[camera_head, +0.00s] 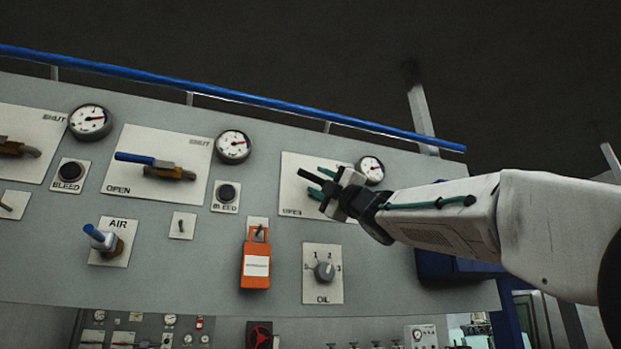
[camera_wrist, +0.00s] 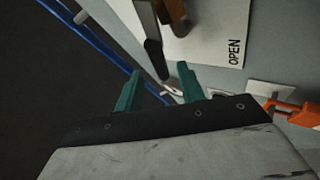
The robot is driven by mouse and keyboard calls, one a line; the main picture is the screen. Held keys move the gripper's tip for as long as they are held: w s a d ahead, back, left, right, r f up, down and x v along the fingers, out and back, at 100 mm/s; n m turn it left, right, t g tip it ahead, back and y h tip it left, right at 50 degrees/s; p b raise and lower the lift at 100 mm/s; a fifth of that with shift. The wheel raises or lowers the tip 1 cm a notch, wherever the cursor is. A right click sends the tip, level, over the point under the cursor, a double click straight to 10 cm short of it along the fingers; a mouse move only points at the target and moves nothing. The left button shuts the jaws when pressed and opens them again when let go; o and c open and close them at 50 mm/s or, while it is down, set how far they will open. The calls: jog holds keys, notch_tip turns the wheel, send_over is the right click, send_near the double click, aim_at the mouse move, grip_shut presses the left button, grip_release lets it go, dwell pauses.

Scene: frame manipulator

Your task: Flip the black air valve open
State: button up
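The black valve handle (camera_head: 309,177) sticks out from a white plate (camera_head: 291,202) at the right of the panel, partly hidden by my gripper. In the wrist view the dark handle (camera_wrist: 152,45) runs down from a brown valve body (camera_wrist: 173,12), beside the word OPEN. My gripper (camera_head: 320,182) is at this valve, with its two teal fingers apart. In the wrist view the gripper (camera_wrist: 156,82) is open and the handle's end lies between the fingertips in the picture. I cannot tell whether either finger touches it.
A pressure gauge (camera_head: 371,170) sits close beside my gripper. A blue rail (camera_head: 260,100) runs along the panel's top. An orange tag (camera_head: 255,265) and an OIL knob (camera_head: 324,271) are below. A blue-handled valve (camera_head: 150,160) and an AIR valve (camera_head: 104,240) are at left.

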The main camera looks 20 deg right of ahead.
aim_at(312, 179)
jog(key=shift+x, duration=2.35)
grip_shut()
jog(key=shift+a, duration=0.1)
